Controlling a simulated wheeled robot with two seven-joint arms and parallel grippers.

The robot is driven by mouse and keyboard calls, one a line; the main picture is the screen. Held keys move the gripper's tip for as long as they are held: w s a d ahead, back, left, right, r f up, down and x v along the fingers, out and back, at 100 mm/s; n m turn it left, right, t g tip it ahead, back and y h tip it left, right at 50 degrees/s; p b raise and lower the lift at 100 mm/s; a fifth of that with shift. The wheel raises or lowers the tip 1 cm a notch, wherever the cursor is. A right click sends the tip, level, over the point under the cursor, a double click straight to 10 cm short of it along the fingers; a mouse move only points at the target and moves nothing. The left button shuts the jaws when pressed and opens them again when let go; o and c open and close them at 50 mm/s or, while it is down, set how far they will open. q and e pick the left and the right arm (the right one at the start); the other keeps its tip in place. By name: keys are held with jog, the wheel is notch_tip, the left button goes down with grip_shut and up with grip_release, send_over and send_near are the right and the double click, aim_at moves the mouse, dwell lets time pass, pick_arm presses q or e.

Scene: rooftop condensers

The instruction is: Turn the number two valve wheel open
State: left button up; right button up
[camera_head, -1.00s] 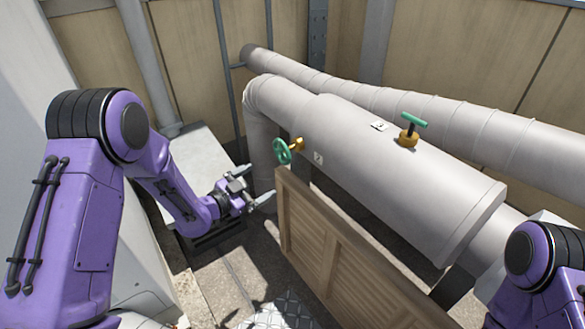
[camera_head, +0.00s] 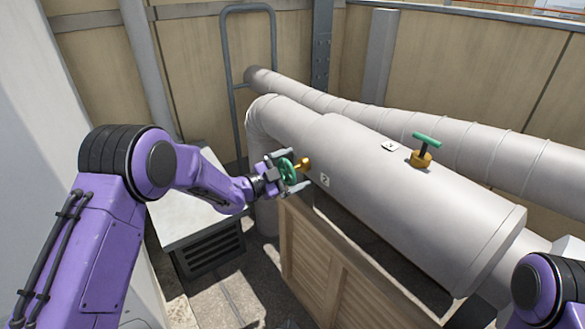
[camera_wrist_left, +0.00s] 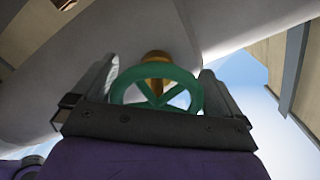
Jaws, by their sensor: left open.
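The green valve wheel (camera_head: 288,170) stands on a brass stem (camera_head: 304,163) at the side of the thick grey pipe, next to a small white tag (camera_head: 324,180) that seems to read 2. My left gripper (camera_head: 295,171) is open with its fingers on either side of the wheel. In the left wrist view the green wheel (camera_wrist_left: 157,88) lies between the two spread fingers, with no clear contact on its rim. Of my right arm only a purple link shows at the lower right of the head view; its gripper is out of view.
A green T-handle valve (camera_head: 425,146) on a brass base and another white tag (camera_head: 390,146) sit on top of the thick pipe (camera_head: 400,200). A wooden crate (camera_head: 310,265) stands below the pipe. A grey unit (camera_head: 205,225) is behind my left arm.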

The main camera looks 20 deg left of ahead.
pick_arm(q)
jog(key=shift+s+d+r, duration=0.1)
jog(key=shift+d+r, duration=0.05)
jog(key=shift+d, duration=0.1)
jog(key=c, duration=0.8)
